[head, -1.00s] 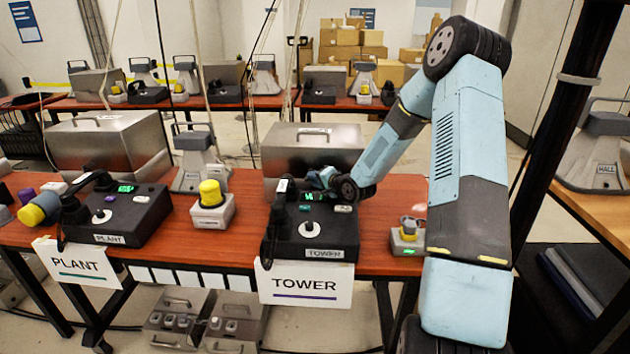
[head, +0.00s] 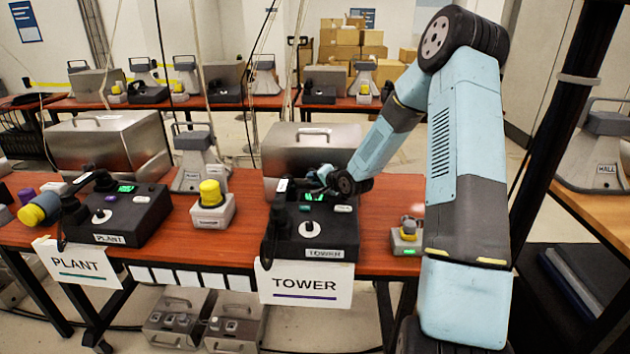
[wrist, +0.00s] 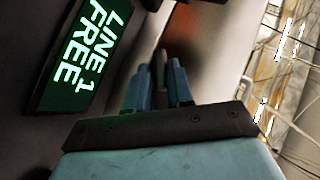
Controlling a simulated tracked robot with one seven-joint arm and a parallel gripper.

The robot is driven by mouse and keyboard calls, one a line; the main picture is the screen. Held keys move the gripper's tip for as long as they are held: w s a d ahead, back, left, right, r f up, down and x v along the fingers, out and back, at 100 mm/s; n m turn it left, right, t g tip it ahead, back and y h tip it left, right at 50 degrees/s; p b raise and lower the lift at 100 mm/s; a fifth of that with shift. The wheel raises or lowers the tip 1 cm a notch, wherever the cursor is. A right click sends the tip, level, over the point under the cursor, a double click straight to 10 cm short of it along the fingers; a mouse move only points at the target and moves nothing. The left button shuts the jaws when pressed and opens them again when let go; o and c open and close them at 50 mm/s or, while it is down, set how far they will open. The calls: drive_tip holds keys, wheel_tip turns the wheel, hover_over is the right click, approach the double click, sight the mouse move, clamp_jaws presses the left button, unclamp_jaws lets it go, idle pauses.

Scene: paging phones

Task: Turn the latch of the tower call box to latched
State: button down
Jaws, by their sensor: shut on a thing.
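The tower unit is a black sloped box (head: 322,246) with a TOWER label, a white knob (head: 310,229), a handset on its left and a small green screen (head: 313,197). My gripper (head: 318,176) is over the back of this box, in front of a metal case. In the wrist view, its blue fingers (wrist: 158,82) are shut on a small, thin dark grey piece (wrist: 162,58), beside the screen reading LINE 1 FREE (wrist: 82,50). Most of that piece is hidden by the fingers, and I cannot tell its turn. My wrist hides part of the box's back right.
The metal case (head: 290,142) stands close behind. A yellow-capped button box (head: 212,212) is to the left, and a small grey box (head: 407,238) to the right. The PLANT unit (head: 118,218) is farther left. Bare wood (head: 375,250) shows right of the tower unit.

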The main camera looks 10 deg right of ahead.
drive_tip(key=n+g+h, duration=0.1)
drive_tip(key=h, duration=0.1)
drive_tip(key=a+n+g+h, duration=0.1)
drive_tip(key=n+h, duration=0.1)
drive_tip(key=n+g+h, duration=0.1)
drive_tip(key=h, duration=0.1)
drive_tip(key=shift+w+a+r+n+g+h, duration=0.15)
drive_tip(key=shift+a+r+n+g+h, duration=0.2)
drive_tip(key=shift+n+g+h, duration=0.05)
idle(0.9)
drive_tip(key=shift+f+n+h, duration=0.1)
drive_tip(key=shift+n+h, duration=0.2)
drive_tip(key=shift+h, duration=0.2)
idle(0.5)
drive_tip(key=c, duration=1.4)
unclamp_jaws()
drive_tip(key=shift+o, duration=0.2)
